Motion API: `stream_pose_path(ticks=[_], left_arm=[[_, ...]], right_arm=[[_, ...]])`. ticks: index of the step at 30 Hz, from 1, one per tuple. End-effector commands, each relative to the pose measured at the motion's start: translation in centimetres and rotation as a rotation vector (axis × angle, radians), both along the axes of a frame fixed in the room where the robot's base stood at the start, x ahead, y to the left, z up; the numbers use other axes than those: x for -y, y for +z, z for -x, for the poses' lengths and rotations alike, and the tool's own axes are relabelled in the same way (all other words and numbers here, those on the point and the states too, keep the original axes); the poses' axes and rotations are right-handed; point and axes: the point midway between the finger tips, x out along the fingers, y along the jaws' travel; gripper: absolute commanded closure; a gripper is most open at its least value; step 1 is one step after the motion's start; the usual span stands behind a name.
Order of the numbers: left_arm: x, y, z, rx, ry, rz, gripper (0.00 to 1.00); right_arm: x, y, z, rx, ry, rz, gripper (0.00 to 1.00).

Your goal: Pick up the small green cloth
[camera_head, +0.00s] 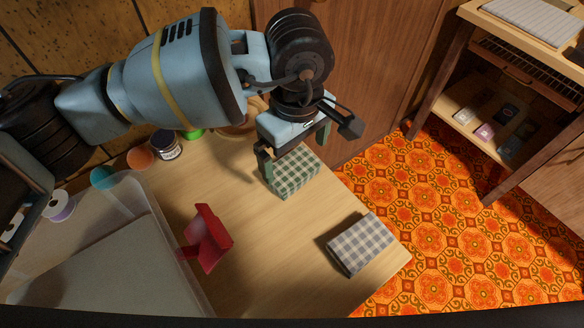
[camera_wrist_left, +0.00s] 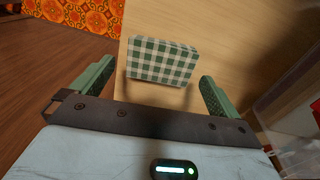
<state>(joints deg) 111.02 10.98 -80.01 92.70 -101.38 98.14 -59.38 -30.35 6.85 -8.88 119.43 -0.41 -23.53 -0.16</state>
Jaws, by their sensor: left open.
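The small green cloth (camera_head: 293,173) is a folded green-and-white checked block on the wooden table, near its back right edge. In the left wrist view the cloth (camera_wrist_left: 162,61) lies ahead of and between the two green fingers, with bare table showing around it. My left gripper (camera_head: 296,152) is open above and at the cloth in the head view, and its fingers (camera_wrist_left: 155,88) stand apart on either side in the wrist view. The gripper and its arm partly cover the cloth's far side in the head view. My right gripper is not in view.
A grey checked folded cloth (camera_head: 361,245) lies near the table's right corner. A red object (camera_head: 207,240) stands beside a clear bin (camera_head: 150,207) at left. Thread spools and a dark jar (camera_head: 166,145) line the back. The table (camera_head: 270,262) is clear between them.

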Motion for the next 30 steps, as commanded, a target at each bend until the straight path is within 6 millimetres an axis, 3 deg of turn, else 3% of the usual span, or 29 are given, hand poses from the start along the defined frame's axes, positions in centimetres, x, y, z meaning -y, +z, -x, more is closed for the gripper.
stream_pose_path(ticks=[5, 15, 22, 30], left_arm=[[-0.2, -0.8, -0.1, 0.0, 0.001, 0.0, 0.0], [-0.6, -5.0, -0.3, 0.001, 0.0, 0.001, 0.0], [-0.6, -5.1, -0.3, 0.002, 0.0, 0.001, 0.0], [-0.6, -5.1, -0.3, 0.002, 0.0, 0.001, 0.32]], right_arm=[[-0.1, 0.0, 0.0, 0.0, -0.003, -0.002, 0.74], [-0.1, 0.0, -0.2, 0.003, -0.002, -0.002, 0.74], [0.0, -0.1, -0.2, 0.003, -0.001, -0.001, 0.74], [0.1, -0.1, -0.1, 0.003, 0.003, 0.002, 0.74]])
